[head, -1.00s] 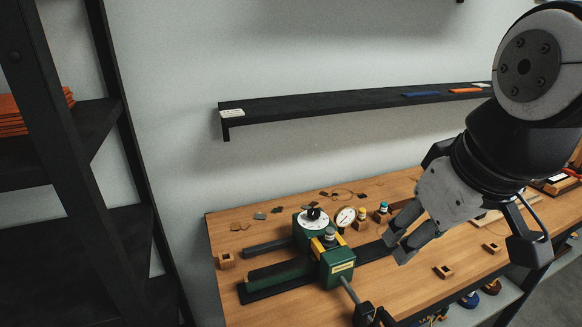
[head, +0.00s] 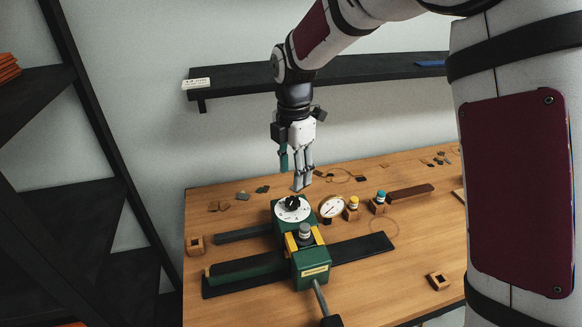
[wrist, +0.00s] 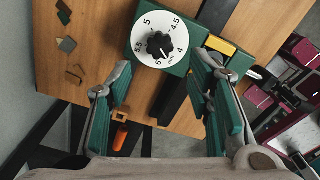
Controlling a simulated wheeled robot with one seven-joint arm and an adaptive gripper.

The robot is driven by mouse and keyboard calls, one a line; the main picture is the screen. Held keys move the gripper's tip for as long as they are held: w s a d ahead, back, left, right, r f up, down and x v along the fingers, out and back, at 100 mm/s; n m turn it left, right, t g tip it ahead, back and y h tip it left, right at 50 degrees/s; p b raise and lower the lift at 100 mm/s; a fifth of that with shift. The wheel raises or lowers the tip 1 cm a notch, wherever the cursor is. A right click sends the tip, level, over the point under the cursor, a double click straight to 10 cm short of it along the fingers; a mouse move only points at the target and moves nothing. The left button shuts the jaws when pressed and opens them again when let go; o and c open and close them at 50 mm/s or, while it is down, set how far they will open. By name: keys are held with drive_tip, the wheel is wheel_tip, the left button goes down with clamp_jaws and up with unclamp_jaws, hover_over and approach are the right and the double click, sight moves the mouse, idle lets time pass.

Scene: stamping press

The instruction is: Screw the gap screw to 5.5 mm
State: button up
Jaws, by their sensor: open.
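The gap screw is a black fluted knob (wrist: 160,45) on a white dial (wrist: 145,31) marked from 4 to 6 mm. The knob's pale mark faces the lower right of the dial, near the 6 and the "mm" print; its exact reading is hard to tell. In the head view, the knob (head: 292,203) sits on top of the green press (head: 311,266). My gripper (head: 294,175) is open and empty, pointing down above and slightly behind the dial. In the wrist view, my gripper's (wrist: 162,78) green-padded fingers are spread on both sides, apart from the knob.
A press handle (head: 320,298) sticks out in front. A dark shelf (head: 235,80) runs along the wall behind my arm.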

sight(292, 201)
wheel_tip(292, 201, down, 9)
drive_tip(key=shift+b, duration=0.95)
drive_tip(key=c, duration=1)
drive_tip(key=shift+o, duration=0.2)
drive_tip(key=m, duration=0.4)
drive_tip(key=shift+a+m, duration=0.1)
drive_tip(key=shift+m, duration=0.2)
drive_tip(key=m, duration=1.1)
drive_tip(key=shift+w+a+r+m, duration=0.1)
drive_tip(key=shift+m, duration=1.1)
drive_tip(key=shift+w+r+m, duration=0.1)
drive_tip(key=shift+m, duration=1.1)
drive_tip(key=o, duration=1.2)
drive_tip(key=shift+s+f, duration=0.1)
drive_tip(key=shift+o, duration=0.2)
